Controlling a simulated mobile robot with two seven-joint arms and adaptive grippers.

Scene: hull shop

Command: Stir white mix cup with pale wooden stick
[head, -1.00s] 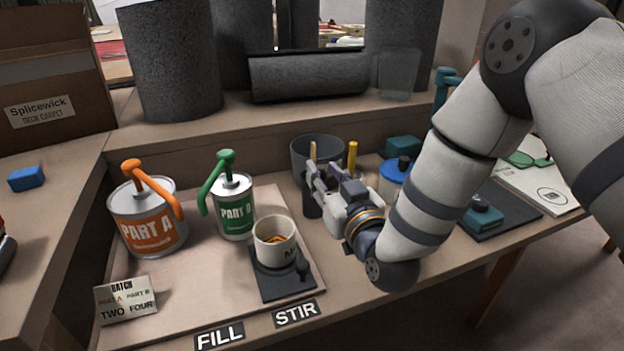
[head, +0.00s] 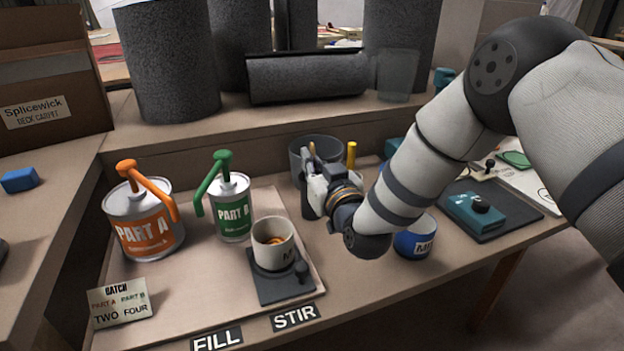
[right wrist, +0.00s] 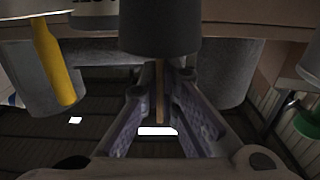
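The white mix cup (head: 271,258) stands upright on a small dark stand at the board's right side, with something orange inside. The pale wooden stick (head: 312,150) stands upright behind my right gripper (head: 308,178), with only its top showing in the head view. In the right wrist view, the stick (right wrist: 159,92) is between the two fingers of my right gripper (right wrist: 160,98), with gaps on both sides. That gripper is open. A dark cylinder (right wrist: 159,30) is at the stick's upper end in that view. My left gripper is not in view.
The orange PART A can (head: 145,232) and white-green PART B can (head: 234,214) stand left of the cup. A dark grey bin (head: 300,160) is behind my right gripper, with a yellow stick (head: 351,155) nearby.

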